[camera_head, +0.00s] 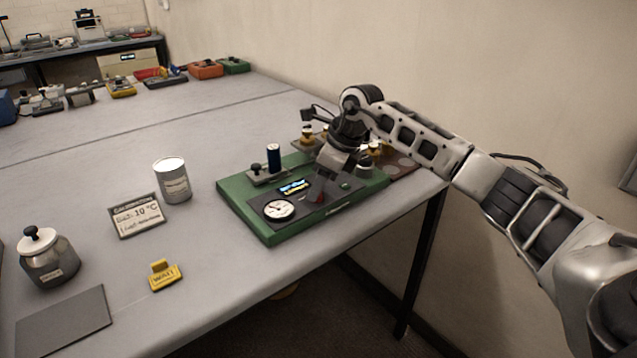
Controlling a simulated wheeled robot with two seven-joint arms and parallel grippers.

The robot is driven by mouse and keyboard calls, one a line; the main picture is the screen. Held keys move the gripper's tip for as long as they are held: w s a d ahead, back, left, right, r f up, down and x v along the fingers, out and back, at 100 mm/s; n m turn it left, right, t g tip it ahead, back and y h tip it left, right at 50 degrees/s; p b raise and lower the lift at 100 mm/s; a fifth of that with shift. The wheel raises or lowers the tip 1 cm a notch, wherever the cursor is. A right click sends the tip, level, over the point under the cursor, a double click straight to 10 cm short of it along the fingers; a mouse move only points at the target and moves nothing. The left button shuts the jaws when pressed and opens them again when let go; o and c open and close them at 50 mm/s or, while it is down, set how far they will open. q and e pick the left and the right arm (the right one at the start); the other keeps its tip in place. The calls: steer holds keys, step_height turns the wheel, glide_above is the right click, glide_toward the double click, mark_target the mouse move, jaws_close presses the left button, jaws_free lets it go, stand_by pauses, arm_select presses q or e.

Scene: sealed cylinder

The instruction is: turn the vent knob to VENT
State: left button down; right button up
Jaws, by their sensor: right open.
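A green apparatus base (263,228) sits near the table's front right edge. Its dark panel carries a round white dial gauge (279,209) and a small lit display (294,186). A dark blue cylinder (273,157) stands upright on a grey mount at the back left of the base. My right gripper (322,190) is open and points down over the right part of the panel. A small red part shows right by its fingertips; I cannot tell whether they touch it. The vent knob is not clearly made out; the gripper covers part of the panel. My left gripper is not in view.
Small brass-coloured items sit behind my right gripper. The table's middle is clear.

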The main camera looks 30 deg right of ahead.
steer(key=shift+w+a+f, duration=0.15)
steer(key=shift+f, duration=0.4)
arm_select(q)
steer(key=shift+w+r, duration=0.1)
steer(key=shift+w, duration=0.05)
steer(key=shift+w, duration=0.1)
arm_select(e)
steer(key=c, duration=1)
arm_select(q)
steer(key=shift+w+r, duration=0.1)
